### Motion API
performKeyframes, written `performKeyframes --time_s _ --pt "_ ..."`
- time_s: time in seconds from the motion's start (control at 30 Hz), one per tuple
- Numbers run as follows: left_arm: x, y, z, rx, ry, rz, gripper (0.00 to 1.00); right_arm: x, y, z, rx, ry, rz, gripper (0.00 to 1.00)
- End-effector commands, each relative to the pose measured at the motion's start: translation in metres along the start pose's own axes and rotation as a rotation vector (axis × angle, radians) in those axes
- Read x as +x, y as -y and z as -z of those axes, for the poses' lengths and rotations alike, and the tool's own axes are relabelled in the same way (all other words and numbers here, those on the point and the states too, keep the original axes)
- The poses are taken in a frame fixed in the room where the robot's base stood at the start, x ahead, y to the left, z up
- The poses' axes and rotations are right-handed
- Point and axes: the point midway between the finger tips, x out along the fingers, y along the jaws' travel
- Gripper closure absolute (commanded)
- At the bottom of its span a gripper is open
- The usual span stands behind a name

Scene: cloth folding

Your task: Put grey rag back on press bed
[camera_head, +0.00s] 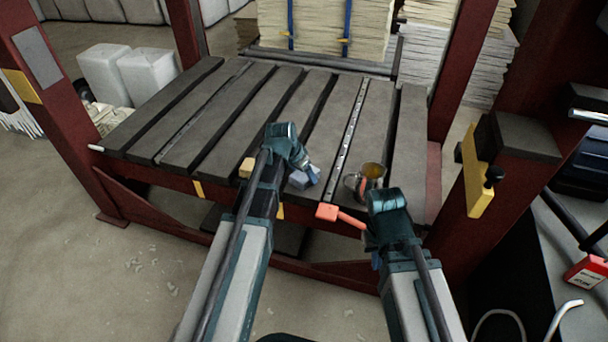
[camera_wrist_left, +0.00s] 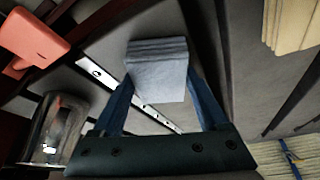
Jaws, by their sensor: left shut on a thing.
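The grey rag (camera_head: 304,178) is a small folded blue-grey stack near the front edge of the press bed (camera_head: 232,122). My left gripper (camera_head: 303,172) is shut on it. In the left wrist view the rag (camera_wrist_left: 158,72) sits between the two blue fingers (camera_wrist_left: 160,95). I cannot tell whether its underside touches the bed's dark slats. My right gripper (camera_head: 372,240) is at the front edge, right of the rag. Its fingers are mostly hidden by its own wrist, beside an orange-handled tool (camera_head: 340,216); I cannot tell whether it grips that tool.
A metal cup (camera_head: 366,180) stands on the bed right of the rag; it also shows in the left wrist view (camera_wrist_left: 50,130). A tan block (camera_head: 247,167) lies to the left. Red posts (camera_head: 60,110) frame the bed. Paper stacks (camera_head: 325,30) stand behind. The left and middle slats are clear.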

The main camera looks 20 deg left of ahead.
Motion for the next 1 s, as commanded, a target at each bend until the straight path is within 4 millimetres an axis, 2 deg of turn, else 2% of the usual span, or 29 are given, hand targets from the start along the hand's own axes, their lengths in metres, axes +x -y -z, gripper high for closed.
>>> performKeyframes --time_s 0.07,0.1,0.2,0.47,0.67,0.87,1.0 --pt "0.004 0.0 -0.002 0.0 0.0 0.0 0.68 0.004 0.0 0.0 0.001 0.0 0.0 1.0" --pt "0.002 0.0 -0.001 0.0 0.0 0.0 0.16 0.002 0.0 0.0 0.001 0.0 0.0 1.0" --pt "0.002 0.0 -0.001 0.0 0.0 0.0 0.0 0.002 0.0 0.0 0.001 0.0 0.0 1.0" --pt "0.002 0.0 -0.001 0.0 0.0 0.0 0.0 0.002 0.0 0.0 0.001 0.0 0.0 1.0" --pt "-0.007 0.0 0.001 0.0 0.0 0.0 0.0 -0.007 -0.001 0.0 0.0 0.0 0.0 1.0" --pt "-0.029 -0.001 0.002 -0.001 0.0 0.0 0.0 -0.028 -0.003 -0.002 0.0 0.001 -0.001 1.0" --pt "-0.051 0.0 0.002 -0.001 0.0 0.001 0.0 -0.048 -0.005 -0.003 0.003 0.002 -0.004 1.0"
